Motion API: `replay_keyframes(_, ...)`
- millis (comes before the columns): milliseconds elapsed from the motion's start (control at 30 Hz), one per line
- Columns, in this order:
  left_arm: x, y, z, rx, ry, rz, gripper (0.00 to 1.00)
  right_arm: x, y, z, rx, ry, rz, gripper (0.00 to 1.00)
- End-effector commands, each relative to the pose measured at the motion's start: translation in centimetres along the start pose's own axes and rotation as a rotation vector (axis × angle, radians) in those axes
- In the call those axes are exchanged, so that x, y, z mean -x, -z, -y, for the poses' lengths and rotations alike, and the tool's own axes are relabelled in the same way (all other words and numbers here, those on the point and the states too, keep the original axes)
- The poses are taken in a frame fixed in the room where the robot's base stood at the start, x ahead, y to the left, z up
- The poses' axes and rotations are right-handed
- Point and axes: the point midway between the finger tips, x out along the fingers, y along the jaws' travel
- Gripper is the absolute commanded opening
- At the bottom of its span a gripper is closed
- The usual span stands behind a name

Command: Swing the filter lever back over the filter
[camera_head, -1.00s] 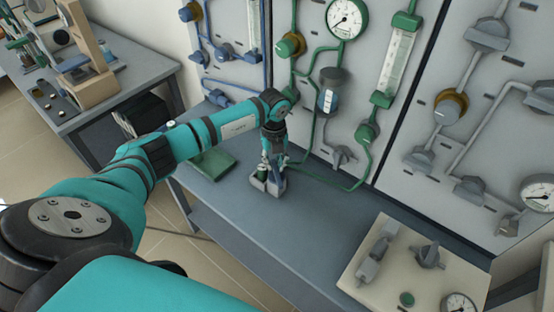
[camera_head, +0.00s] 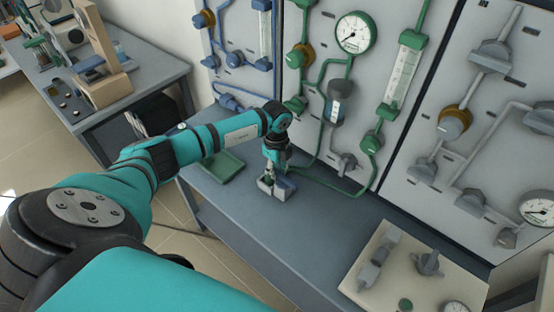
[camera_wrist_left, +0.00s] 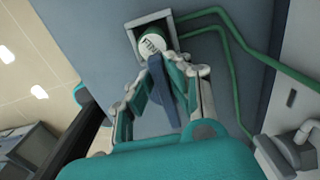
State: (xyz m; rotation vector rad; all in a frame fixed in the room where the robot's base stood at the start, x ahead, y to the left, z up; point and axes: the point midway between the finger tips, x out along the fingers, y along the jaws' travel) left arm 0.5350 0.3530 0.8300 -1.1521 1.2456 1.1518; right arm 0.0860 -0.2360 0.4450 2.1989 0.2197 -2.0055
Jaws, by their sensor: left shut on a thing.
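The filter (camera_wrist_left: 152,43) is a round, white-topped piece with dark lettering. It sits in a grey square holder on the bench, at the top of the left wrist view. The blue-grey filter lever (camera_wrist_left: 162,92) runs down from the filter's near edge, between my left gripper's fingers (camera_wrist_left: 165,76). In the head view my left gripper (camera_head: 271,178) points down at the small grey holder (camera_head: 284,187) and hides most of the filter. The left gripper is shut on the lever. My right gripper is not in view.
Behind the bench (camera_head: 250,220) stands a panel with green pipes, a gauge (camera_head: 355,32) and valves. A green tray (camera_head: 222,167) lies left of the holder. A beige board with valves (camera_head: 365,270) is at the front right. The bench between is clear.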

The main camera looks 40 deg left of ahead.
Motion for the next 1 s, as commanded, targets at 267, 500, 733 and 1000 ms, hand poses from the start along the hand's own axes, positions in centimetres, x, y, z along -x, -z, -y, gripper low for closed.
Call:
replay_keyframes(267, 0.04, -0.06, 0.00, 0.017, 0.001, 0.001, 0.00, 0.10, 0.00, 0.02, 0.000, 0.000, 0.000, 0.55)
replay_keyframes(500, 0.04, -0.06, 0.00, 0.017, 0.001, 0.001, 0.17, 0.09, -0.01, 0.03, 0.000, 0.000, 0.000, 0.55)
replay_keyframes(733, 0.03, -0.04, -0.02, 0.016, 0.001, 0.001, 0.38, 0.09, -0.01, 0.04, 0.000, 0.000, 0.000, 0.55)
replay_keyframes(1000, 0.48, -0.06, 0.02, 0.015, 0.001, 0.001, 0.38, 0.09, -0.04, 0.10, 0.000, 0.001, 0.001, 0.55)
